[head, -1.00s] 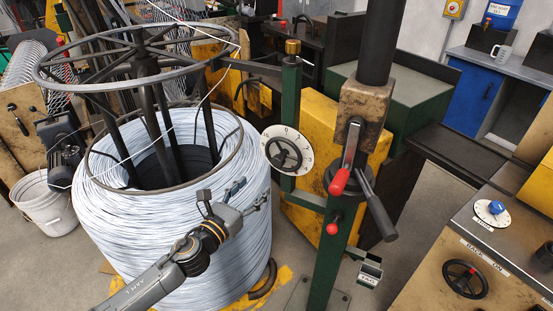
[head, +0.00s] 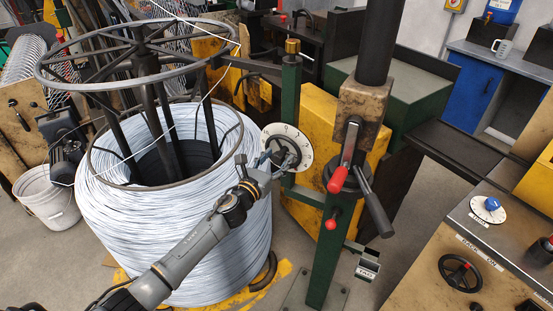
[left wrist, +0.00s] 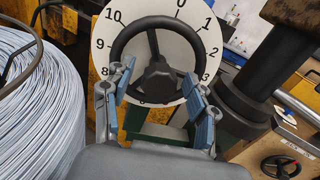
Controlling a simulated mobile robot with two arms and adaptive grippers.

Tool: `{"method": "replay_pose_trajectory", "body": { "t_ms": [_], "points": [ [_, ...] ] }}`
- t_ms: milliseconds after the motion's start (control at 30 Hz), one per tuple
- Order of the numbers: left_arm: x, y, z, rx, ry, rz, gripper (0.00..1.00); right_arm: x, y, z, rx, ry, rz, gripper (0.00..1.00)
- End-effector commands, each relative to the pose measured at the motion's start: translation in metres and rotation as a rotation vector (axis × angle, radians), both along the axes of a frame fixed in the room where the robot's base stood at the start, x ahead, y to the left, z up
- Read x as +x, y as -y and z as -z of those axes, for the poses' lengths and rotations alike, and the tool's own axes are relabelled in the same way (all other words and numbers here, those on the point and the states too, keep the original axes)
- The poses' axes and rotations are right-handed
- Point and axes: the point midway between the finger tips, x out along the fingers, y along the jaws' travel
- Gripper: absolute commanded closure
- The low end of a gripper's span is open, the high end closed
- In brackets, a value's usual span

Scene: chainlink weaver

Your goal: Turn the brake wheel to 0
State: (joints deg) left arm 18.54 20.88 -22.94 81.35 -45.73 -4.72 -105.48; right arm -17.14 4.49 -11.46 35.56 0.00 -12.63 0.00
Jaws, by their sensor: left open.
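The brake wheel (head: 284,154) is a small black handwheel in front of a white round dial (head: 301,137) on a green post. In the left wrist view the wheel (left wrist: 157,24) fills the upper middle, with the dial (left wrist: 102,42) behind it. The numbers 9, 10, 0, 1, 2 and 3 are readable; lower ones are partly hidden. One spoke points up, between 10 and 0. My left gripper (head: 262,168) is at the wheel's front. Its blue-padded fingers (left wrist: 160,78) are open, overlapping the lower left and right rim; I cannot tell whether they touch it.
A large coil of pale wire (head: 180,230) stands left of the wheel. A post with a red-knobbed lever (head: 338,178) and a black-handled lever (head: 377,211) stands close to its right. A second black handwheel (head: 460,273) is on the console at the lower right.

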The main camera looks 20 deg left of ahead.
Motion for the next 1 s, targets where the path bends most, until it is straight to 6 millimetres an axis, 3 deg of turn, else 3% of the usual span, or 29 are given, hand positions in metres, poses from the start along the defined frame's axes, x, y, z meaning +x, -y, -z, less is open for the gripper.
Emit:
{"method": "replay_pose_trajectory", "body": {
  "t_ms": [100,367,733,1000],
  "points": [
    [-0.0001,-0.0002,0.0,0.0,0.0,0.0,0.46,-0.0005,-0.0008,0.0,0.001,-0.001,0.0,0.6],
    [-0.0004,-0.0004,0.0001,0.0,0.0,-0.001,0.97,-0.0008,-0.0007,0.0001,0.001,-0.001,0.0,0.6],
    [-0.0005,-0.0005,0.0007,-0.061,-0.011,0.0,0.97,-0.0011,-0.0003,0.0025,0.001,-0.001,0.0,0.6],
    [-0.0004,-0.0009,0.0012,-0.249,-0.048,-0.001,0.97,-0.0012,0.0006,0.0081,0.0,-0.001,0.0,0.6]
  ]
}}
